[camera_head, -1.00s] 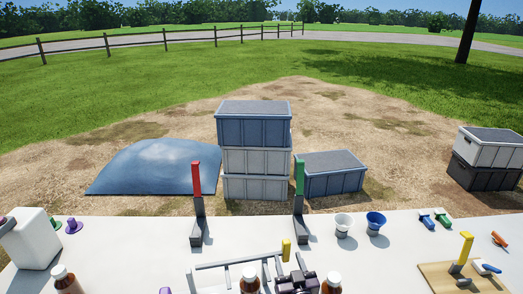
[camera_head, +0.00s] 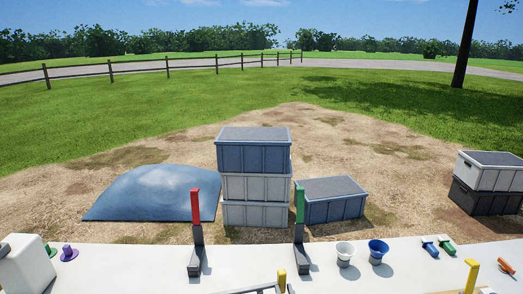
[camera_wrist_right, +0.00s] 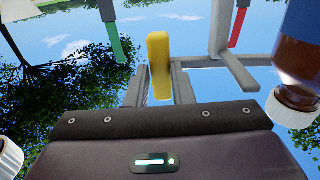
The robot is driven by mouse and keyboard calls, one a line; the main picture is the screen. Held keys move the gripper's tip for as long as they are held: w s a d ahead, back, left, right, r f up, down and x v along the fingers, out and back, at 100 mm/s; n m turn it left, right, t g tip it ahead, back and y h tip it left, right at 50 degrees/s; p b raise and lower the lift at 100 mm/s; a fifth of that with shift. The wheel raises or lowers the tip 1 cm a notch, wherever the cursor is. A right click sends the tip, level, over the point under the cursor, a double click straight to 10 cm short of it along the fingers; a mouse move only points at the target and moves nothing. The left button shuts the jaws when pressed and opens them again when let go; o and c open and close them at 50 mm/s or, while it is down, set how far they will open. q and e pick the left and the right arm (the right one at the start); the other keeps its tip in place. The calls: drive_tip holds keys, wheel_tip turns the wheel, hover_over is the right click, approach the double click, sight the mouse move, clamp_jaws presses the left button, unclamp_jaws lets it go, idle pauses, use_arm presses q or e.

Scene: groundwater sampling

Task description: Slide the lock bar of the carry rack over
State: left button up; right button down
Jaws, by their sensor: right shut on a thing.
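The carry rack's grey frame (camera_head: 248,290) shows only as a sliver at the bottom edge of the head view. A yellow upright handle (camera_head: 282,280), apparently the lock bar's, stands at its right end. In the right wrist view, the yellow handle (camera_wrist_right: 158,50) sits between the grey fingers of my right gripper (camera_wrist_right: 158,88), which is shut on it. The grey bars of the rack (camera_wrist_right: 232,45) run beside it. In the head view, my right gripper is cut off below the frame. My left gripper is not in view.
A red-topped post (camera_head: 195,210) and green-topped post (camera_head: 299,205) stand behind the rack. An amber bottle (camera_wrist_right: 305,60) is close beside my right gripper. A white container (camera_head: 25,268) stands left.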

drive_tip(key=shift+s+a, duration=0.15)
drive_tip(key=shift+a, duration=0.45)
drive_tip(key=shift+s+a, duration=0.25)
drive_tip(key=shift+a, duration=0.85)
drive_tip(key=shift+s+a, duration=0.25)
drive_tip(key=shift+a, duration=0.7)
drive_tip(key=c, duration=1.2)
unclamp_jaws()
drive_tip(key=shift+o, duration=0.2)
drive_tip(key=b, duration=0.1)
approach(264, 289)
drive_tip(key=shift+s+r, duration=0.1)
drive_tip(key=shift+s, duration=0.5)
